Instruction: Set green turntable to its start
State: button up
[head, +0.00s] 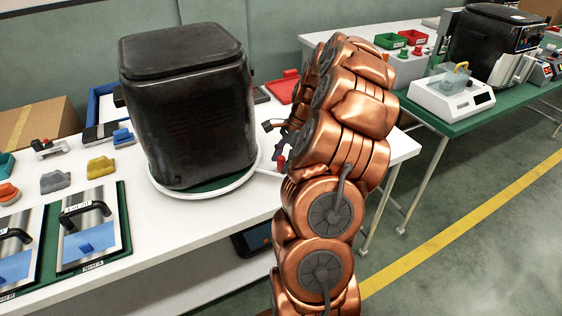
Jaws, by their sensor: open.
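The green turntable (210,187) is a round plate with a white rim on the white table. A large black bin-like appliance (188,105) stands upright on it and covers most of its green top. A thin white lever sticks out from the rim at the right, with a small red piece (281,160) near its end. My gripper (276,142) is just right of the appliance, close above the red piece, and looks open. My copper arm hides part of it, and I cannot tell whether it touches the lever.
Two panels with black handles (90,230) lie at the front left. Yellow and grey blocks (100,166), a blue tray and a cardboard box (40,128) are behind. A red tray (283,88) lies behind my arm. A second green-topped table (440,118) stands at the right.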

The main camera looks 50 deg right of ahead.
jog(key=shift+a+f, duration=0.15)
jog(key=shift+f, duration=0.3)
grip_shut()
dwell(0.5)
